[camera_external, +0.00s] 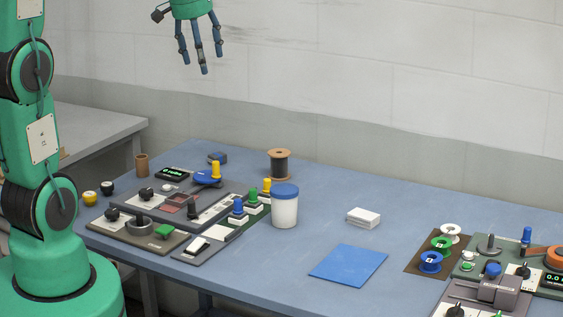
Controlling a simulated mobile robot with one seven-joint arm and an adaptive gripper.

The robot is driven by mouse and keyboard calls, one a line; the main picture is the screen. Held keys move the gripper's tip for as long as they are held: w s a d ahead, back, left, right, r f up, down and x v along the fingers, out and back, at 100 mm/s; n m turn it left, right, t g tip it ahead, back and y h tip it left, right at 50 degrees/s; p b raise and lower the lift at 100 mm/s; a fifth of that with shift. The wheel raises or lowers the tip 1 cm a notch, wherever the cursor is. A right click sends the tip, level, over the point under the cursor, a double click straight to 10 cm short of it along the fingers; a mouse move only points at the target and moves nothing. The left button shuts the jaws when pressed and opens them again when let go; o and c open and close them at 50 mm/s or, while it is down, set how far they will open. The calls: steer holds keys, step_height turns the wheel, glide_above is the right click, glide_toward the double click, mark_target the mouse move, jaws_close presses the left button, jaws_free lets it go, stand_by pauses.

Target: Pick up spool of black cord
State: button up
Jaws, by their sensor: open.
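The spool of black cord (279,165) stands upright on the blue table, towards the back and left of its middle. It has tan end discs and black cord wound between them. A white jar with a blue lid stands in front of it and slightly right. My gripper (203,62) hangs high above the table at the top of the picture, up and left of the spool. Its fingers point down, spread apart and empty.
The white jar (285,210) stands close to the spool. Control panels with knobs and coloured levers (216,170) fill the table's left. A white box (363,218) and blue sheet (349,265) lie right of the jar. More spools (431,262) and controls (497,287) stand at right.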

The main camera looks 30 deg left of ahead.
steer(key=w+f+g+p, duration=0.1)
steer(key=w+f+p, duration=0.2)
steer(key=w, duration=0.9)
steer(key=n+g+p, duration=0.2)
steer(key=p, duration=0.6)
glide_above(279, 164)
steer(key=w+a, duration=0.1)
steer(key=w, duration=0.1)
step_height(279, 164, down, 23)
steer(key=shift+w+a+f, duration=0.15)
steer(key=shift+f, duration=0.05)
steer(key=shift+f, duration=0.15)
steer(key=shift+f, duration=4.15)
steer(key=shift+f, duration=2.6)
